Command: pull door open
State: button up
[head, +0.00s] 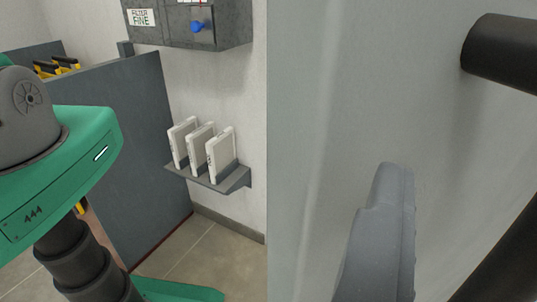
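A large light grey panel (320,110), which looks like the door, fills the right half of the view very close up. A thick black bar (500,50) with a rounded end, likely a handle part, stands in front of it at the upper right and runs out of the picture. Another dark piece (510,255) crosses the lower right corner; I cannot tell what it is. One grey finger of my gripper (392,185) points up in front of the panel, below and left of the black bar. No second finger shows, so the opening is hidden. I see no contact with the bar.
A wall shelf (215,178) holds three upright white plates (195,150). Above it hangs a dark box (235,25) with a "FILTER FINE" label and blue knob. A dark grey partition (130,140) stands at left; tiled floor (215,255) shows below the shelf.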

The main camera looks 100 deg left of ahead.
aim_at(350, 153)
jog(key=shift+s+a+r+p, duration=0.15)
jog(key=shift+s+a+p, duration=0.15)
jog(key=shift+s+p, duration=0.55)
jog(key=shift+s+a+r+p, duration=0.15)
jog(key=shift+s+a+p, duration=0.15)
jog(key=shift+s+p, duration=0.5)
jog(key=shift+s+a+f+p, duration=0.15)
jog(key=shift+s+a+p, duration=0.15)
jog(key=shift+s+p, duration=0.15)
